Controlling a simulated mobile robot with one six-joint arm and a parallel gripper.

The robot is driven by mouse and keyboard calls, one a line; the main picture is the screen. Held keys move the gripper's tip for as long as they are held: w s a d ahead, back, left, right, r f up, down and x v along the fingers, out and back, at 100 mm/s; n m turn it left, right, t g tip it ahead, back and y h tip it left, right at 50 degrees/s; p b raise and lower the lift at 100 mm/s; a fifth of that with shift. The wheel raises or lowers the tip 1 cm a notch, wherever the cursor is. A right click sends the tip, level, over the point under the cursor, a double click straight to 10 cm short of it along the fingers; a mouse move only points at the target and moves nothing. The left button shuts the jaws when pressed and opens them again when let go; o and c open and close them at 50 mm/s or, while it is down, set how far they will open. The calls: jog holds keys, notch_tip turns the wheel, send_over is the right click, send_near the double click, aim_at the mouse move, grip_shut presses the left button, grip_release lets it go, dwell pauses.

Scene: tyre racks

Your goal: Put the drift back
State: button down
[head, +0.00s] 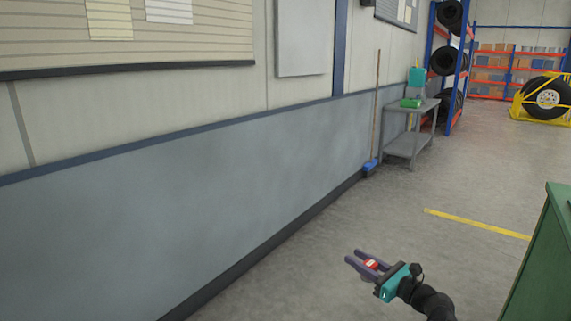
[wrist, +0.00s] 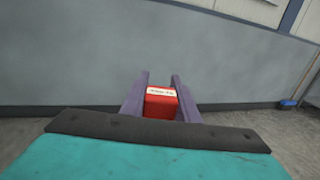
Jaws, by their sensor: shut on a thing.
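My gripper (head: 353,257) is shut on a small red block (head: 371,264) with a white label. In the wrist view the red block (wrist: 161,105) sits between the two purple fingers, its label on top, the print too small to read. I cannot tell from its shape whether it is the drift; no other thing that looks like a drift shows. The gripper is held in the air over the open floor, in front of the grey lower wall.
A grey bench (head: 411,134) with green items stands along the wall, beside a blue broom (head: 371,166). A tyre rack (head: 449,65) is behind it. A green cabinet (head: 545,255) is close at right. The floor between is clear, with a yellow line (head: 478,223).

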jog(key=s+a+r+n+g+y+p, duration=0.1)
jog(key=s+a+r+n+g+y, duration=0.2)
jog(key=s+a, duration=0.15)
notch_tip(320, 180, up, 8)
jog(key=p, duration=1.6)
jog(key=shift+w+a, duration=0.15)
jog(key=shift+a, duration=0.1)
